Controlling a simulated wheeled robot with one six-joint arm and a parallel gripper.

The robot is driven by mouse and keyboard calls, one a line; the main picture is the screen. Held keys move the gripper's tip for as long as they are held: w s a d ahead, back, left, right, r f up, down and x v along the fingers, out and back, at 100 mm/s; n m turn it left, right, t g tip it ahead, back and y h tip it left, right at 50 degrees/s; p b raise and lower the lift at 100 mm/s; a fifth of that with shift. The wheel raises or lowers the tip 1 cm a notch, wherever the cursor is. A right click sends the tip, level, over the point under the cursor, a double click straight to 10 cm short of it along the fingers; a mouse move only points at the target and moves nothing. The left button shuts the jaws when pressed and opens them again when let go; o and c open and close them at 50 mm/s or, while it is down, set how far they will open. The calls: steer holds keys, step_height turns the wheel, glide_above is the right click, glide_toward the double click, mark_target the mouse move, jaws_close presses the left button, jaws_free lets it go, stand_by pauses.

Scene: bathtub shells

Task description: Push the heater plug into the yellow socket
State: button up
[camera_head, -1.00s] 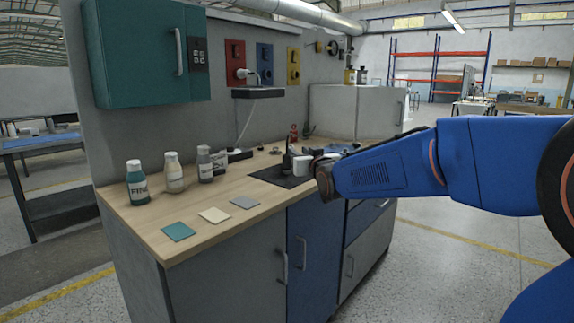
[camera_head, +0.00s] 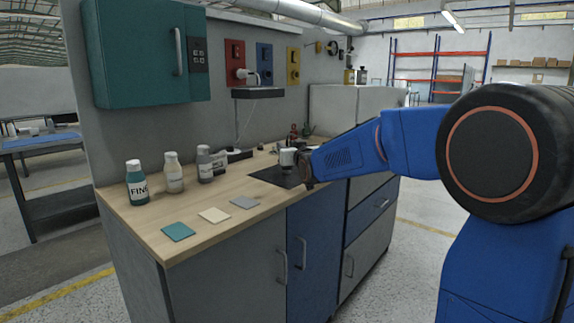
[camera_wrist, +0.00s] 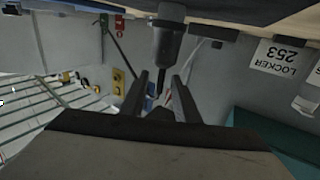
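A white plug (camera_head: 241,73) sits at the red socket (camera_head: 235,62) on the wall, with a cord bending down to a dark shelf below. The blue socket (camera_head: 265,64) is beside it. The yellow socket (camera_head: 293,66) is to the right, with no plug visible in it; it also shows in the upside-down wrist view (camera_wrist: 118,82). My gripper (camera_head: 288,158) is low over the bench, below the sockets and apart from the plug; its fingers are unclear there. In the wrist view its two dark fingers (camera_wrist: 161,76) are apart, with no plug between them.
A dark upright tool (camera_wrist: 166,42) tapers towards the space between my fingers; contact is unclear. A dark shelf (camera_head: 258,93) juts out under the sockets. A teal cabinet (camera_head: 140,55) hangs left.

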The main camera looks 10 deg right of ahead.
steer(key=shift+w, duration=0.3)
jaws_close()
